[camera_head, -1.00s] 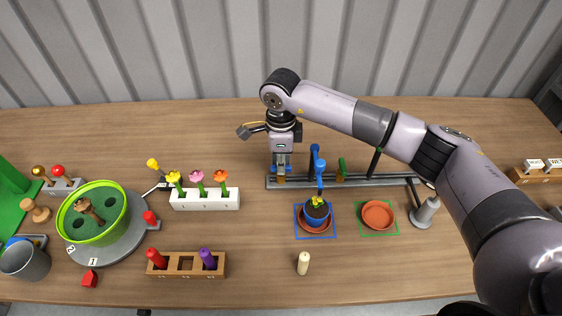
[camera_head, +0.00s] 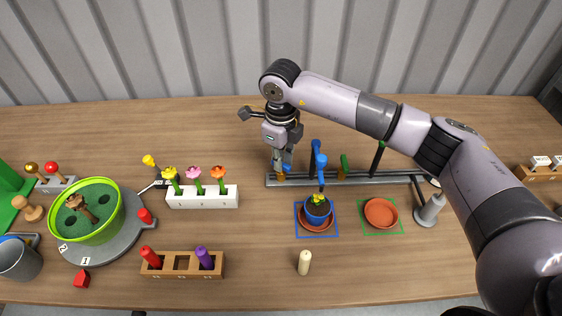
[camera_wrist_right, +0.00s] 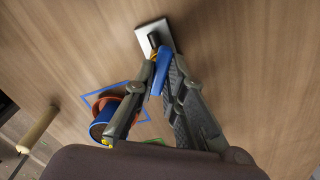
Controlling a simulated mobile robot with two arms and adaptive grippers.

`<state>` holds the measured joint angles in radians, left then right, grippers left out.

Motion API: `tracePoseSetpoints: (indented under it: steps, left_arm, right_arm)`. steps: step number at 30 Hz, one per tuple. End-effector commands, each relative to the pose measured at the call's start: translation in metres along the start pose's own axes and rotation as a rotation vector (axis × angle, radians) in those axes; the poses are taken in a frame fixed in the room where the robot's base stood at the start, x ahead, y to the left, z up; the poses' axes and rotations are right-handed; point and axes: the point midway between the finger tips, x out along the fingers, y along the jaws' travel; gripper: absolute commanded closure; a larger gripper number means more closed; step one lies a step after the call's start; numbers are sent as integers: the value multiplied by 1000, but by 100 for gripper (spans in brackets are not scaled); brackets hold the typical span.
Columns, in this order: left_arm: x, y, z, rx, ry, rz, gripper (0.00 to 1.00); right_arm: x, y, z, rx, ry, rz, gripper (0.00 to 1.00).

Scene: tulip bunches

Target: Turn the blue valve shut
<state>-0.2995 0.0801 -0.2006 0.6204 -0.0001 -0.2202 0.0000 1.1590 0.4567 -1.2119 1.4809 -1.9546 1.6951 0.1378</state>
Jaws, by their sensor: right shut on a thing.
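The blue valve's handle (camera_wrist_right: 160,72) shows between the fingertips in the right wrist view. In the head view the blue valve (camera_head: 287,160) is at the left end of the grey rail and is partly hidden by the fingers. My right gripper (camera_head: 281,165) points down there, shut on the handle; it also shows in the right wrist view (camera_wrist_right: 163,62). A blue spout (camera_head: 320,162) stands just right of it, over a blue pot (camera_head: 317,211) with a yellow flower. My left gripper is not in view.
The grey rail (camera_head: 390,179) also carries a green lever (camera_head: 344,163). An empty orange saucer (camera_head: 381,212) lies right of the pot. A white block (camera_head: 202,199) with several flowers stands to the left. A cream peg (camera_head: 304,263) stands in front.

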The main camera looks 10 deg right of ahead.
Motion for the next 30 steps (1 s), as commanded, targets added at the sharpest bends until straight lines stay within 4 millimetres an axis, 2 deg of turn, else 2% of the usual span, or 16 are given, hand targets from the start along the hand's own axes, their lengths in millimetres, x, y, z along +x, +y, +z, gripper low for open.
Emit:
tracePoseSetpoints:
  steps: [18,30]
  left_arm:
    - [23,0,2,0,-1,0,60]
    - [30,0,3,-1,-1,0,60]
  right_arm:
    - [0,-1,0,580,-3,-1,100]
    - [-1,-1,0,863,-2,0,100]
